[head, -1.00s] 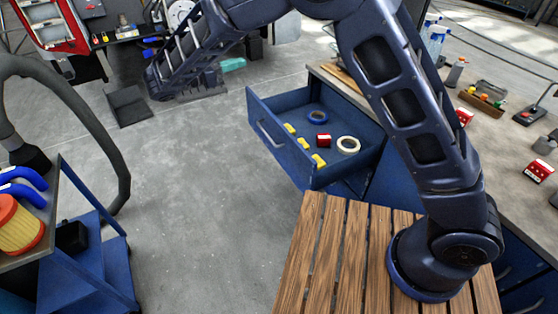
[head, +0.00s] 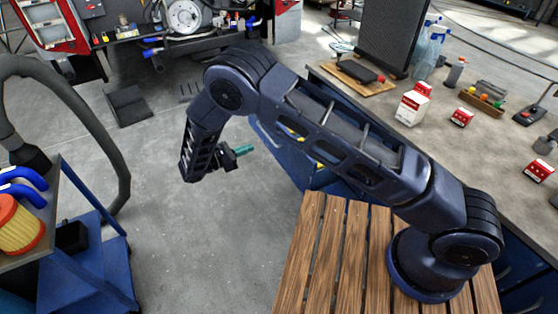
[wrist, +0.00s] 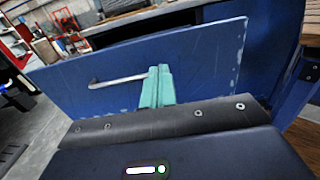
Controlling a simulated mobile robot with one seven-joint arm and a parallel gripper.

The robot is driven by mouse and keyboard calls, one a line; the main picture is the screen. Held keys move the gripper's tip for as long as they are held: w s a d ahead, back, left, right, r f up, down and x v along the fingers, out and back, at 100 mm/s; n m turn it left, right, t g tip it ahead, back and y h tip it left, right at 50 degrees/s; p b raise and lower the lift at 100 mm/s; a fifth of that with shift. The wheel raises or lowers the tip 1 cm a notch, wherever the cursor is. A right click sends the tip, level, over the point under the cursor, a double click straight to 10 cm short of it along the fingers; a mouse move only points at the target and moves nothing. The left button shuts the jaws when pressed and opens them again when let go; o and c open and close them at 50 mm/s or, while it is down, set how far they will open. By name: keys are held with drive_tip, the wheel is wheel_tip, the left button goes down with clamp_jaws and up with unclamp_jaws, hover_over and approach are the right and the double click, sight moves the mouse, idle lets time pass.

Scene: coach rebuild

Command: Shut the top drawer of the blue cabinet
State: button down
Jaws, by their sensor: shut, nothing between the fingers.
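The top drawer (head: 290,160) of the blue cabinet stands pulled out. In the head view my arm hides most of it, with a few yellow pieces showing inside. In the wrist view its blue front panel (wrist: 205,60) fills the middle, with a metal bar handle (wrist: 118,81). My gripper (head: 245,149) has teal fingers pressed together and empty, pointing at the drawer front from its outer side. In the wrist view the fingers (wrist: 160,84) overlap the panel just right of the handle. I cannot tell whether they touch it.
A slatted wooden surface (head: 335,250) lies under my arm's base. The grey worktop (head: 440,140) at the right carries boxes, bottles and a tray. A blue cart (head: 95,265) stands at the left. The floor (head: 190,240) between cart and drawer is clear.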

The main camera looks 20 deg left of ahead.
approach(286, 157)
drive_tip(key=x, duration=0.7)
drive_tip(key=shift+w+a+f, duration=0.1)
drive_tip(key=shift+a+f, duration=0.05)
drive_tip(key=shift+a, duration=0.05)
idle(0.5)
